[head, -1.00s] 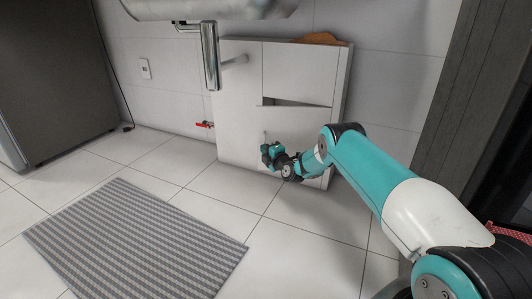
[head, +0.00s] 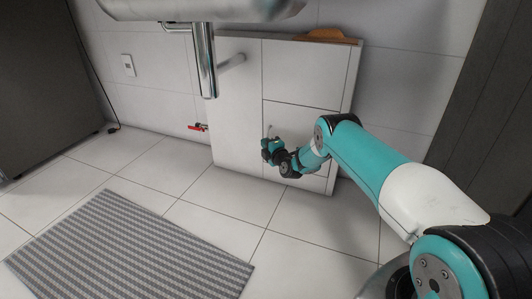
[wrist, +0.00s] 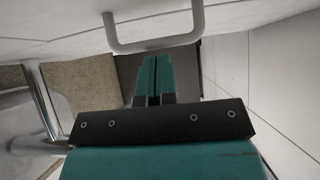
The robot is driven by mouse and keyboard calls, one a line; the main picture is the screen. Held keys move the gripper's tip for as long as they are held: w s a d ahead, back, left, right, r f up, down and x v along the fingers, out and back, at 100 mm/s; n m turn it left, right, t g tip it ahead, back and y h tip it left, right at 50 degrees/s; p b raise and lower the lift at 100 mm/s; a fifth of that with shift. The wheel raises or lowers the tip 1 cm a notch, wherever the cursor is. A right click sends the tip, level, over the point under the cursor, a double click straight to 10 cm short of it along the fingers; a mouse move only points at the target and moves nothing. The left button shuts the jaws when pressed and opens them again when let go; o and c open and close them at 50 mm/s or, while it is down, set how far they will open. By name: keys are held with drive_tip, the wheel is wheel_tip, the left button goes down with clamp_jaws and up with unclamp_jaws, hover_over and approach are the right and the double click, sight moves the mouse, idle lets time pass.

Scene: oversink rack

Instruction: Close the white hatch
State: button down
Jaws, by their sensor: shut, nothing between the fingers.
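The white hatch (head: 303,122) is the lower right panel of the white cabinet (head: 234,120). In the head view its top edge meets the panel above with only a thin dark line, so it looks flush. My gripper (head: 267,150) is at the left part of the hatch front, and the arm hides some of its lower part. In the wrist view my gripper's teal fingers (wrist: 155,68) are together and empty. A grey bar handle (wrist: 155,44) on the white front (wrist: 75,20) shows just beyond the fingertips. I cannot tell whether the fingers touch the hatch.
A metal sink (head: 200,8) with a drain pipe (head: 204,60) hangs at the upper left of the cabinet. A red valve (head: 197,127) sticks out from the wall left of it. A grey striped mat (head: 125,245) lies on the tiled floor, which is otherwise clear.

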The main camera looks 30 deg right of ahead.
drive_tip(key=shift+w+d+r, duration=0.2)
drive_tip(key=shift+w+r, duration=0.15)
drive_tip(key=s+a+p, duration=0.6)
drive_tip(key=s+p, duration=0.5)
drive_tip(key=s, duration=0.1)
drive_tip(key=shift+a+f, duration=0.4)
